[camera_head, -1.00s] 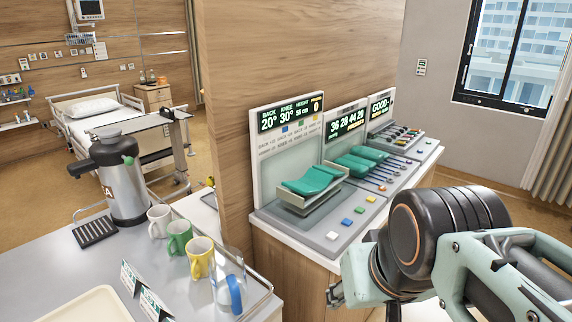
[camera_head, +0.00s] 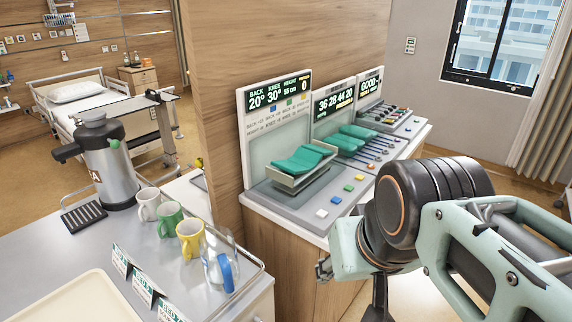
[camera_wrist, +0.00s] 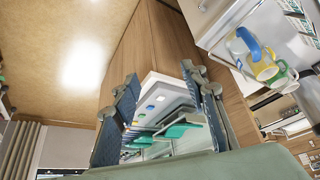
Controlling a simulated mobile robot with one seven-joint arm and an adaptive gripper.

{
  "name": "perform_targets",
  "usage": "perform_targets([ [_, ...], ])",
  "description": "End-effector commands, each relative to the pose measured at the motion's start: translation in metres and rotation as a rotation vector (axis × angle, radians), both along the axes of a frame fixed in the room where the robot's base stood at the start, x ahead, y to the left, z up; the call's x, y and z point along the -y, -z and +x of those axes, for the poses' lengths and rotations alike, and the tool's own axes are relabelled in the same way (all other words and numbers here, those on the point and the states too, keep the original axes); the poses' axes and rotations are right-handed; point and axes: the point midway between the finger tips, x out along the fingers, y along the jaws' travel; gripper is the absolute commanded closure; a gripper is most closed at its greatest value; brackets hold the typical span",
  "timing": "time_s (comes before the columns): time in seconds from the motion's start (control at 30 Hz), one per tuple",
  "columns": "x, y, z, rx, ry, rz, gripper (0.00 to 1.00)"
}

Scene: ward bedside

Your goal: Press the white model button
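The white button (camera_head: 321,213) is at the front of a row of coloured buttons on the grey base of the bed-model panel (camera_head: 268,190). A teal model bed (camera_head: 300,160) sits behind the row. My gripper (camera_head: 322,268) is below the white button in the head view, apart from the panel. In the wrist view my gripper's two fingers (camera_wrist: 166,105) stand wide apart with the panel base and its buttons visible between them. Nothing is held. The white button appears small at the near end of the row (camera_wrist: 161,98).
Two more panels (camera_head: 360,140) stand behind on the same counter. To the left, a table holds several cups (camera_head: 190,238), a glass jug (camera_head: 220,265), a flask (camera_head: 105,160) and name cards (camera_head: 142,287). A wooden partition (camera_head: 222,160) rises beside the panel.

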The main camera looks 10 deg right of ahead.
Motion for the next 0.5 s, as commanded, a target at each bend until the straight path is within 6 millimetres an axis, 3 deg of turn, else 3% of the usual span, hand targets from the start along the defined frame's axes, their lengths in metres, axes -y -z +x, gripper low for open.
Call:
perform_targets([
  [0.17, 0.0000, 0.0000, 0.0000, 0.000, 0.000, 0.000, 0.61],
  [0.5, 0.0000, 0.0000, 0.0000, 0.000, 0.000, 0.000, 0.99],
])
